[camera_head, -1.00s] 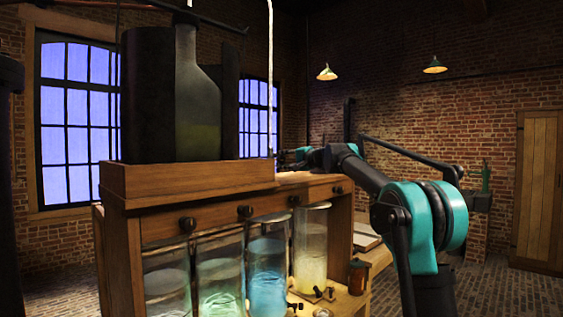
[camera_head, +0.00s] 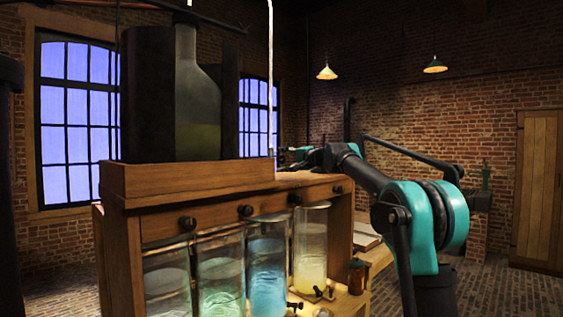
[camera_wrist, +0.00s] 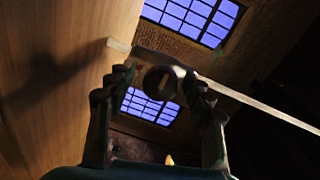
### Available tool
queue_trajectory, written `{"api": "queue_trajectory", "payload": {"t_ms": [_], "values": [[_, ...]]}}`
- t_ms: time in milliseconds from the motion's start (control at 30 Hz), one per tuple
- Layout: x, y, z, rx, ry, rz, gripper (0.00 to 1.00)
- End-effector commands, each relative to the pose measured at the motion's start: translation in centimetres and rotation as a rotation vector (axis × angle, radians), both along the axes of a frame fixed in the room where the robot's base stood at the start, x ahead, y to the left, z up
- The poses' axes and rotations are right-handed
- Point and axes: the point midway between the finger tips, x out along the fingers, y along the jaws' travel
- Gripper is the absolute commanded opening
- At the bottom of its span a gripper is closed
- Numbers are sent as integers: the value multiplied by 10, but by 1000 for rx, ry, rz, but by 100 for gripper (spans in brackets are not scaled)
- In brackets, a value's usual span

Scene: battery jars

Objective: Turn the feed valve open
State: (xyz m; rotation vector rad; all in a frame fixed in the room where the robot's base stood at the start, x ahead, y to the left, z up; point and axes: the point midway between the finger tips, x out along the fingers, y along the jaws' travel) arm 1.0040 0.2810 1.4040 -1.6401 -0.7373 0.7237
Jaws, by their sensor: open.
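A pale thin pipe (camera_wrist: 255,105) crosses the wrist view at a slant. On it sits a dark grey round fitting (camera_wrist: 158,58) with a ring-like face, which looks like the feed valve. My gripper (camera_wrist: 158,82) is open, with one finger on each side of this fitting. I cannot tell whether either finger touches it. In the head view the pipe (camera_head: 271,80) runs upright at the right end of the wooden cabinet's upper box. My gripper (camera_head: 290,157) is small beside the pipe's lower end there, and the valve cannot be made out.
The wooden cabinet (camera_head: 122,245) carries a large glass bottle (camera_head: 198,100) in a wooden box (camera_head: 200,180). Several glass jars of coloured liquid, one blue (camera_head: 266,275), stand below a row of dark knobs. A small brown bottle (camera_head: 357,276) stands at the right.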

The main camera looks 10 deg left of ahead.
Motion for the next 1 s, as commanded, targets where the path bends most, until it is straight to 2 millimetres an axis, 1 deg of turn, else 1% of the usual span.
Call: {"api": "queue_trajectory", "payload": {"t_ms": [167, 400, 600, 800, 1000], "values": [[-12, -17, 2, 1, 0, -2, 52], [-42, -56, 5, -1, 0, -3, 52], [-62, -81, 7, -1, -1, -2, 52], [-72, -92, 8, -1, 0, -1, 52], [-73, -93, 8, -1, -1, 0, 52]]}}
